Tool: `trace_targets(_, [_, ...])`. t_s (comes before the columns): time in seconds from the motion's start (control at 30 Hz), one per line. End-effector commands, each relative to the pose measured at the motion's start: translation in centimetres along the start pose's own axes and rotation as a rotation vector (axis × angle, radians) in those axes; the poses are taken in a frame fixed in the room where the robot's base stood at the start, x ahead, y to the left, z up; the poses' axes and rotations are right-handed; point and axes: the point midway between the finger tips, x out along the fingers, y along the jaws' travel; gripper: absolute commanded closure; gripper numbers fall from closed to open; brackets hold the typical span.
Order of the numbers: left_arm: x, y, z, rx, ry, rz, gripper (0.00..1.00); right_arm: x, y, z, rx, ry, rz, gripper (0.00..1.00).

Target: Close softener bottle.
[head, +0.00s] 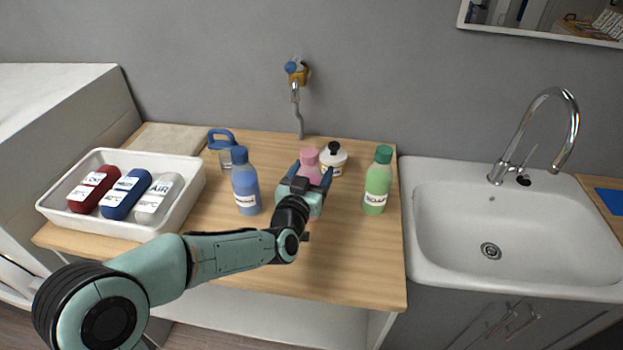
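A pink bottle (308,157) stands upright on the wooden counter. Its pink top shows, but my gripper hides most of its body and any label. My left gripper (311,174) is at the pink bottle, with its two blue fingers apart on either side of it. I cannot tell whether the fingers touch the bottle. A blue bottle (245,188) with a blue cap stands to the left, and a green bottle (377,185) with a dark green cap to the right. Their labels are too small to read surely. My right gripper is not in view.
A white round jar (334,160) with a black top stands just behind the pink bottle. A white tray (192,200) with red, blue and white containers is at left. A blue-handled container (222,142) stands behind. The counter's front (350,265) is clear. A sink (455,215) is at right.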

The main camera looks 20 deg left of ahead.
Motion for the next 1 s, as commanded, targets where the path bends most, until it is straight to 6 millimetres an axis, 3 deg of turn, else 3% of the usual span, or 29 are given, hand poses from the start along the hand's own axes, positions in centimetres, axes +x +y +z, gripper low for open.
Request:
trace_targets(0.4, [-0.1,0.0,-11.5,-0.003,0.012,0.001,0.80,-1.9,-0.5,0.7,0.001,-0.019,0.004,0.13])
trace_targets(0.6, [0.0,0.0,-16.1,-0.002,0.008,0.001,0.80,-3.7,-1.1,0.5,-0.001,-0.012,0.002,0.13])
trace_targets(0.8, [0.0,0.0,-18.3,-0.002,0.006,0.000,0.80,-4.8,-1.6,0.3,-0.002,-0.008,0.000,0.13])
trace_targets(1.0, [-0.1,0.0,-18.8,-0.001,0.005,0.001,0.80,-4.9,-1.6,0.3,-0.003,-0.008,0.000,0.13])
